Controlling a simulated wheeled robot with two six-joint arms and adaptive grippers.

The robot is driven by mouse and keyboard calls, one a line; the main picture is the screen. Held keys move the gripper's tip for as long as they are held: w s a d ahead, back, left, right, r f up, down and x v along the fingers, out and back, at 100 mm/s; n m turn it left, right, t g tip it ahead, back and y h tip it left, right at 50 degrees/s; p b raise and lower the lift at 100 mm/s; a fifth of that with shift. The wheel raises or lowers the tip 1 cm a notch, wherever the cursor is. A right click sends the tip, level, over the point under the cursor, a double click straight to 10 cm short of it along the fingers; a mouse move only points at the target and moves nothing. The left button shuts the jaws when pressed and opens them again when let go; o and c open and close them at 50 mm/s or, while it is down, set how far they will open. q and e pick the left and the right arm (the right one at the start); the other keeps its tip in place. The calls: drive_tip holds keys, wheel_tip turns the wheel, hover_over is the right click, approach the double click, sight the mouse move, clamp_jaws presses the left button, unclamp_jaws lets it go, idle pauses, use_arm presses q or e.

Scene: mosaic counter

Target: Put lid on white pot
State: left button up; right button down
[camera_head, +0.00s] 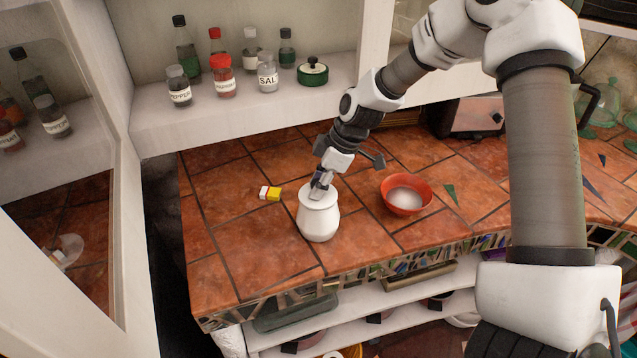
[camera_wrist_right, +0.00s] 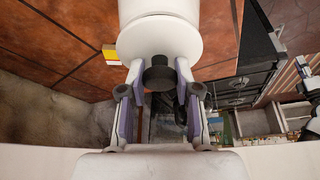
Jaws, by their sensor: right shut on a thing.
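The white pot (camera_head: 318,222) stands upright on the tiled counter, near its front edge. Its white lid (camera_head: 321,201) is at the top of the pot; in the head view I see no clear gap between them. My right gripper (camera_head: 319,188) is above the pot, shut on the lid's dark knob (camera_wrist_right: 158,76). The fingers of this gripper (camera_wrist_right: 159,68) sit on either side of the knob. My left gripper is not in view.
An orange bowl (camera_head: 407,194) with pale contents stands right of the pot. A small yellow, white and red box (camera_head: 270,193) lies to its left. Spice jars (camera_head: 222,76) and a green lidded pot (camera_head: 312,72) stand on the shelf behind. The front left counter is clear.

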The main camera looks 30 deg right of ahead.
drive_tip(key=shift+f, duration=0.3)
idle(0.4)
drive_tip(key=shift+c, duration=1.2)
unclamp_jaws()
drive_tip(key=shift+r+p, duration=2.4)
drive_tip(key=shift+r, duration=1.15)
drive_tip(key=shift+f, duration=0.1)
